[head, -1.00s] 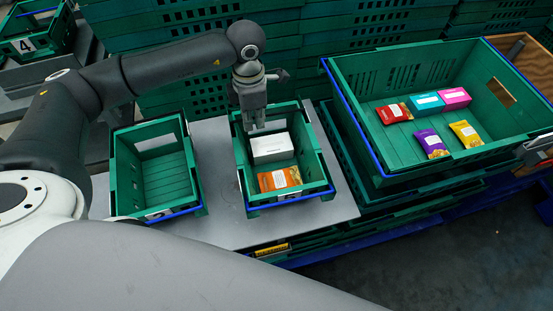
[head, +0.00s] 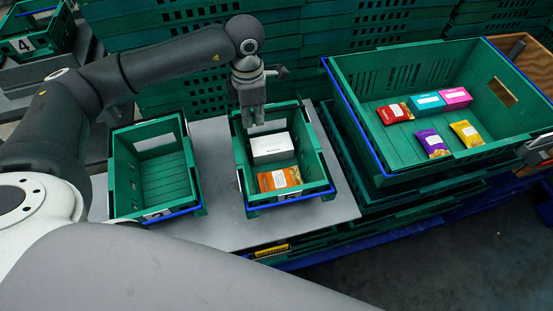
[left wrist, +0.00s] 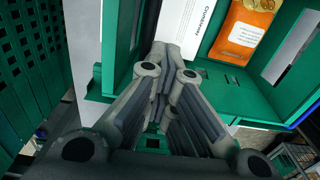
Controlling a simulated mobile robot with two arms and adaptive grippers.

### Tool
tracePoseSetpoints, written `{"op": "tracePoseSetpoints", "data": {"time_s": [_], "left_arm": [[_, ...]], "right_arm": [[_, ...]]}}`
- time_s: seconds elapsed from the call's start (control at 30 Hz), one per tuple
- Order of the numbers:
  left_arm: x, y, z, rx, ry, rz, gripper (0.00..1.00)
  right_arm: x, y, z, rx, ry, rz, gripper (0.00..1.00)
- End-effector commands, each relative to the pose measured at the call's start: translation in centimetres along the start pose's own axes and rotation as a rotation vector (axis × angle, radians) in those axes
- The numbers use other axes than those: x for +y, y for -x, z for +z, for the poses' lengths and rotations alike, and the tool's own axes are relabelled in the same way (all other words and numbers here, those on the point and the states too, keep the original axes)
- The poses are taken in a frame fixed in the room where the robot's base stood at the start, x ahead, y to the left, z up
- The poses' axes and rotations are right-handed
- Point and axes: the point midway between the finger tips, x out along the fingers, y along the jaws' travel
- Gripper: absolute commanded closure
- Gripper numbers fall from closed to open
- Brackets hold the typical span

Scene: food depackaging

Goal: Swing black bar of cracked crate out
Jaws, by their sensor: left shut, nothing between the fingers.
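My left gripper (head: 254,120) is shut and empty, pointing down at the far edge of the middle small green crate (head: 318,187). That crate holds a white box (head: 270,148) and an orange packet (head: 279,180). In the left wrist view the closed fingers (left wrist: 176,58) are close to the crate's green wall (left wrist: 120,35), beside the white box (left wrist: 188,25); I cannot tell whether they touch the wall. A blue bar (head: 290,199) runs along the crate's near edge.
An empty small green crate (head: 114,180) stands to the left on the grey table (head: 222,225). A large green crate (head: 352,110) at the right holds several coloured packages. Stacked green crates (head: 350,25) form a wall behind the gripper.

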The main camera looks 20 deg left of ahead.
Motion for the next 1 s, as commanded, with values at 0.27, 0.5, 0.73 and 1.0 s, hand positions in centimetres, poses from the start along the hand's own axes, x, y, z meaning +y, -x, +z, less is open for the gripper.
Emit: {"op": "tracePoseSetpoints", "data": {"time_s": [0.27, 0.5, 0.73, 1.0], "left_arm": [[0.5, -0.4, -0.2, 0.006, 0.003, -0.001, 1.0], [0.5, -0.3, -0.1, 0.004, 0.002, -0.001, 1.0], [0.8, -0.2, 0.0, 0.002, 0.001, 0.0, 1.0], [1.7, 0.0, 0.1, 0.001, 0.001, 0.0, 1.0]], "right_arm": [[0.0, -0.6, 0.1, 0.0, 0.0, 0.0, 1.0], [0.0, -0.6, 0.1, 0.0, 0.0, 0.0, 1.0], [0.0, -0.7, 0.1, 0.0, 0.0, 0.0, 1.0], [0.0, -1.1, 0.1, 0.0, 0.0, 0.0, 1.0]]}}
